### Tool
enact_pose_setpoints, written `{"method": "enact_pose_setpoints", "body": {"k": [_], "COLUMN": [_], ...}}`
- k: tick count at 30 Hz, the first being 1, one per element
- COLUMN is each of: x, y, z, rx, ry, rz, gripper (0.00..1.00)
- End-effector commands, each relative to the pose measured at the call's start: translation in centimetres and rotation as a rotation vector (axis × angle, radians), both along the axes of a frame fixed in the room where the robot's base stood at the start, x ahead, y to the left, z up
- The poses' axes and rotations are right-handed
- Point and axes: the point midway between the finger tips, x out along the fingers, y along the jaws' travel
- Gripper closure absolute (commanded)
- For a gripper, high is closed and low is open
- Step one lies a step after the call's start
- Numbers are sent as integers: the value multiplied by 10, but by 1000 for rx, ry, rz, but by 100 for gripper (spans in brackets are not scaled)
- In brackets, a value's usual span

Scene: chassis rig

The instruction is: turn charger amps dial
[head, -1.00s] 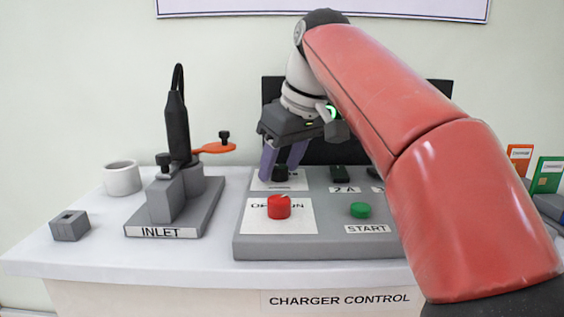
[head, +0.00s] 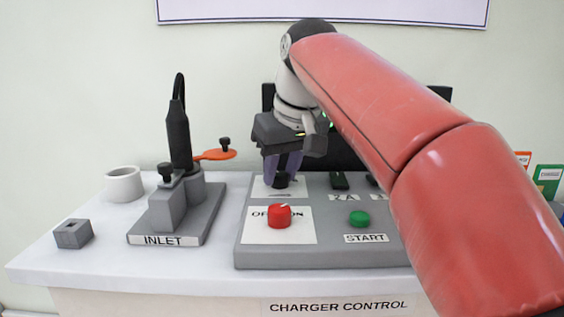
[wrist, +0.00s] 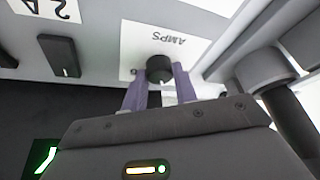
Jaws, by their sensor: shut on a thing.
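The black amps dial (head: 282,180) stands on a white label plate at the back left of the grey control panel (head: 340,257). In the wrist view the dial (wrist: 159,68) sits beside the printed word AMPS, with a purple finger on each side of it. My gripper (head: 282,170) points down at the dial from above and is shut on it. The fingers partly hide the dial and its label in the head view, so I cannot read its setting.
A red OFF/ON knob (head: 279,216) stands in front of the dial, and a green START button (head: 359,218) is to its right. A black switch (head: 339,180) marked 2A is beside the dial. The inlet stand (head: 170,215) is at the left.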

Motion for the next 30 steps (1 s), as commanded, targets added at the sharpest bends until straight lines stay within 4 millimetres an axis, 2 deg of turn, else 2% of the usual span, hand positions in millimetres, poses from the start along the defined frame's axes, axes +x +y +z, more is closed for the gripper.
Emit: {"method": "enact_pose_setpoints", "body": {"k": [15, 30], "x": [-1, 0], "y": [3, 3], "z": [3, 1], "rx": [0, 1], "ry": [-1, -3], "rz": [-391, -516], "gripper": [94, 94]}}
